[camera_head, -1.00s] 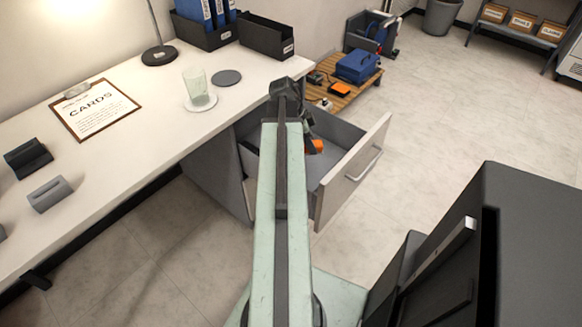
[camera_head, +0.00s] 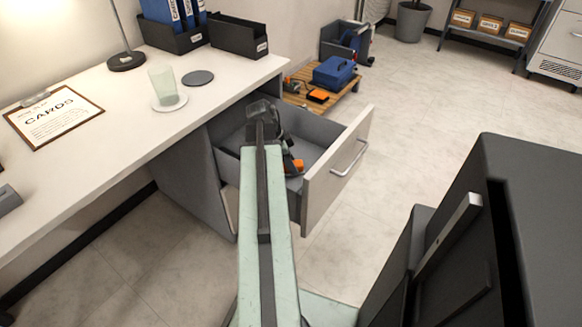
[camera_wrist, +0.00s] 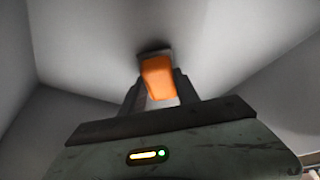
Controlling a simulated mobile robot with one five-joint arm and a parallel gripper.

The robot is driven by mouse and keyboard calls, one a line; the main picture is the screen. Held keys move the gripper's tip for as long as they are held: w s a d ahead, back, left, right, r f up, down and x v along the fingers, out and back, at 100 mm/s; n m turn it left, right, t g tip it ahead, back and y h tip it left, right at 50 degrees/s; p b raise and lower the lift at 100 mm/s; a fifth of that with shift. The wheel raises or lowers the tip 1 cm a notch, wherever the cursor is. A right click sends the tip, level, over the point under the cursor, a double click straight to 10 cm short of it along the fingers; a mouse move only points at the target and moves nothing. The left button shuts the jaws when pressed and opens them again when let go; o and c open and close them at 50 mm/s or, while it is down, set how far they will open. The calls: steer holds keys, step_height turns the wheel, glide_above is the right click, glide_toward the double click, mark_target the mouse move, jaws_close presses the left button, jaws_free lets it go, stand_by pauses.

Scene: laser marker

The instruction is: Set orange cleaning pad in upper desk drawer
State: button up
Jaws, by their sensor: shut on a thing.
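The orange cleaning pad (camera_wrist: 158,78) is held between the two fingers of my gripper (camera_wrist: 158,88) in the wrist view, with pale drawer walls around it. In the head view a bit of the orange pad (camera_head: 297,166) shows beside my arm, over the open upper desk drawer (camera_head: 335,178). My gripper is shut on the pad and is inside or just above the drawer. My arm hides part of the drawer. In the wrist view the pad's far end is close to the drawer's surface, but I cannot tell whether it touches.
The white desk (camera_head: 90,110) holds a clipboard (camera_head: 54,116), a glass (camera_head: 163,84), a dark coaster (camera_head: 198,78), a lamp (camera_head: 126,58) and black bins (camera_head: 240,38). A wooden pallet (camera_head: 345,97) with a blue case (camera_head: 334,73) stands beyond the drawer. A dark cabinet (camera_head: 520,230) is at right.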

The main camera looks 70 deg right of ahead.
steer(key=shift+f, duration=0.15)
steer(key=o, duration=1.2)
steer(key=p+v, duration=0.6)
steer(key=v, duration=0.1)
steer(key=shift+s+r+p, duration=0.15)
steer(key=shift+r+p, duration=0.15)
steer(key=shift+p, duration=0.05)
steer(key=shift+w+r, duration=0.15)
steer(key=shift+w, duration=0.05)
